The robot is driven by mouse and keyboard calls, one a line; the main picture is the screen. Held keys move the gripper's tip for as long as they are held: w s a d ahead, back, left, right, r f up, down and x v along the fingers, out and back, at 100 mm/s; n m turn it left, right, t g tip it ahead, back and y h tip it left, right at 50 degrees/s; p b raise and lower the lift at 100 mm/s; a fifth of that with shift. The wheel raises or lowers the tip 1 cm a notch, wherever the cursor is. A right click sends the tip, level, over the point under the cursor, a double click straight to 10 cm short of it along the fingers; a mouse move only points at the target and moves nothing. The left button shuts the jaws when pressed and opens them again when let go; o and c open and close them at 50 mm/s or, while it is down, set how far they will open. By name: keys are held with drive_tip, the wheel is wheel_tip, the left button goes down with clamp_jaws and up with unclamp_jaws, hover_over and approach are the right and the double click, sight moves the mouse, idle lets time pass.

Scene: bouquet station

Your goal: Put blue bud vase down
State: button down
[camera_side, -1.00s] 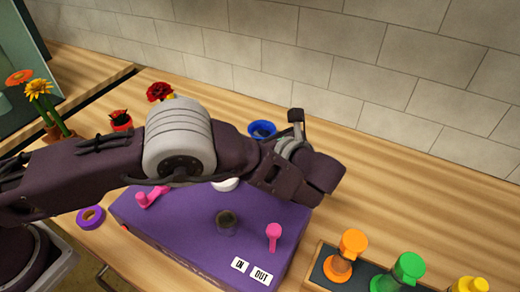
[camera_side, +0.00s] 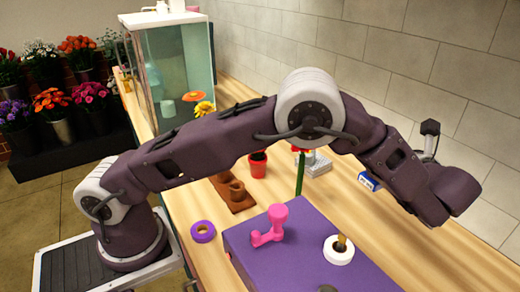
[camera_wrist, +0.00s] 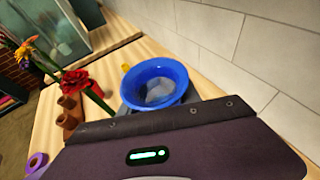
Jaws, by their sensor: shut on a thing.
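The blue bud vase (camera_wrist: 155,70) shows in the wrist view as a round blue rim with a pale grey inside, just beyond the dark housing of my gripper (camera_wrist: 158,103). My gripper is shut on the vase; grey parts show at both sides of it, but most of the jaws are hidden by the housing. In the side view a blue piece with a white patch (camera_side: 368,182), apparently the vase, sticks out from behind my arm. Its base is hidden, so I cannot tell whether it touches the counter.
A purple box (camera_side: 300,245) with a pink lever (camera_side: 270,226) and a white ring (camera_side: 338,250) stands in front. A red flower (camera_wrist: 76,82), a red pot (camera_side: 258,164), a brown rack (camera_side: 232,192) and a purple tape roll (camera_side: 203,231) are nearby. A tiled wall (camera_side: 420,60) bounds the right.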

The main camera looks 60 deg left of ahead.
drive_tip(key=a+n+g, duration=0.1)
drive_tip(key=a, duration=3.2)
drive_tip(key=s+a, duration=0.8)
drive_tip(key=a, duration=0.1)
wheel_tip(320, 180, down, 10)
drive_tip(key=shift+s+d+f, duration=0.1)
drive_tip(key=shift+f, duration=0.2)
drive_tip(key=c, duration=0.9)
unclamp_jaws()
drive_tip(key=shift+f, duration=0.15)
drive_tip(key=shift+o, duration=0.2)
